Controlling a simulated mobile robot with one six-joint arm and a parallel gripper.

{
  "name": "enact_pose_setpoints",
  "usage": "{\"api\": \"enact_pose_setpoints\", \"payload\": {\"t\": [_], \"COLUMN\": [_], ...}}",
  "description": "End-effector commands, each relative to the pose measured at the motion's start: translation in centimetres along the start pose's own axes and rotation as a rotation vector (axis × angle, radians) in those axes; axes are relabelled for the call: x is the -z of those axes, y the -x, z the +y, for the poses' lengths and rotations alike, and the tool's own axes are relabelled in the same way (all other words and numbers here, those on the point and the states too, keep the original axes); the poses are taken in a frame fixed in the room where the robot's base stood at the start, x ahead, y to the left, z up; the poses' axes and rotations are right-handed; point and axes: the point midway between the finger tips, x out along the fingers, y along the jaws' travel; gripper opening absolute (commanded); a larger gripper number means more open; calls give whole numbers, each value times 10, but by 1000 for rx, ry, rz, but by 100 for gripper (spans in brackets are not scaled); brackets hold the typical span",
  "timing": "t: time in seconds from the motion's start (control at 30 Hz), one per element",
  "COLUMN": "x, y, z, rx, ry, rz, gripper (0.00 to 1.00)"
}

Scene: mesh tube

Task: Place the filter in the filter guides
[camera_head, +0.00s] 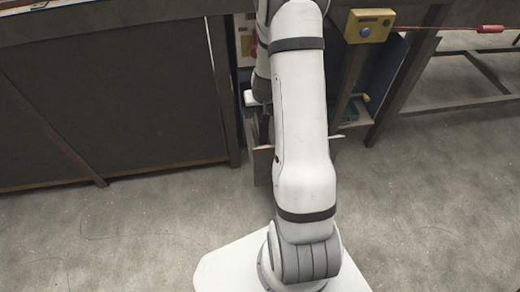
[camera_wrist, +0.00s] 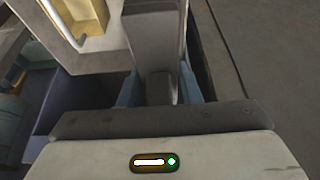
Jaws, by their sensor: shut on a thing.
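My gripper (camera_wrist: 159,88) shows in the wrist view, its two bluish fingers on either side of a narrow grey part. This grey part widens into a grey block (camera_wrist: 155,35) beyond the fingers; I take it to be the filter, seen edge-on. The gripper is shut on it. In the head view my white arm hides the gripper and most of what it holds. A brownish panel (camera_head: 263,165) shows low beside the arm, and I cannot tell what it is. I cannot make out the filter guides in either view.
A dark cabinet front (camera_head: 110,95) stands on the left of the head view. A yellow box with a blue button (camera_head: 367,26) sits at upper right, near a red-handled item (camera_head: 490,29). A pale frame with a yellowish inside (camera_wrist: 85,22) is close to the gripper's left. Concrete floor is clear in front.

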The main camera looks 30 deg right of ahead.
Motion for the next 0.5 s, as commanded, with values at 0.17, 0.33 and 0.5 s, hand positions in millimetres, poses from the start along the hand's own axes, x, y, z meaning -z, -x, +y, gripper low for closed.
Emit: {"api": "enact_pose_setpoints", "payload": {"t": [0.17,0.33,0.5], "x": [-7,-18,-24], "y": [-23,-50,-65], "z": [12,12,12], "rx": [-11,-11,-10], "ry": [-18,-18,-18], "rz": [2,2,2], "gripper": [0,0,0]}}
